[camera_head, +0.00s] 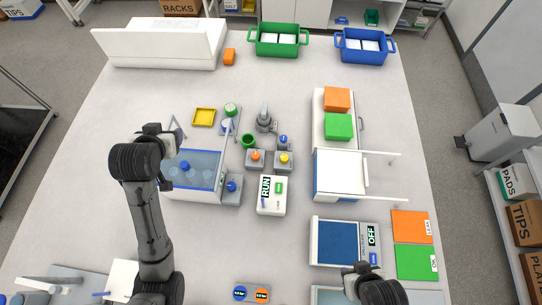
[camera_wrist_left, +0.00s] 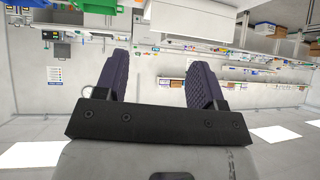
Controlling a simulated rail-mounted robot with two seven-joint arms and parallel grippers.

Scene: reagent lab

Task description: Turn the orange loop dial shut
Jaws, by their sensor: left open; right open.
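A small orange dial (camera_head: 255,155) sits on a grey block near the middle of the table. A yellow dial (camera_head: 284,158) is on the block to its right, and a blue dial (camera_head: 283,139) is just behind. My left gripper (camera_head: 168,134) is in the air to the left of the dials, apart from them. In the left wrist view its two dark fingers (camera_wrist_left: 157,75) stand wide apart with nothing between them. My right gripper (camera_head: 361,268) is open at the front right, well away from the orange dial; its fingertips are small in view.
A white RUN box (camera_head: 271,195) stands in front of the dials. A water bath (camera_head: 192,178) with a blue dial (camera_head: 232,186) on its side is to their left. A grey metal fixture (camera_head: 265,122) and a green ring (camera_head: 248,141) stand behind. The front middle table is mostly clear.

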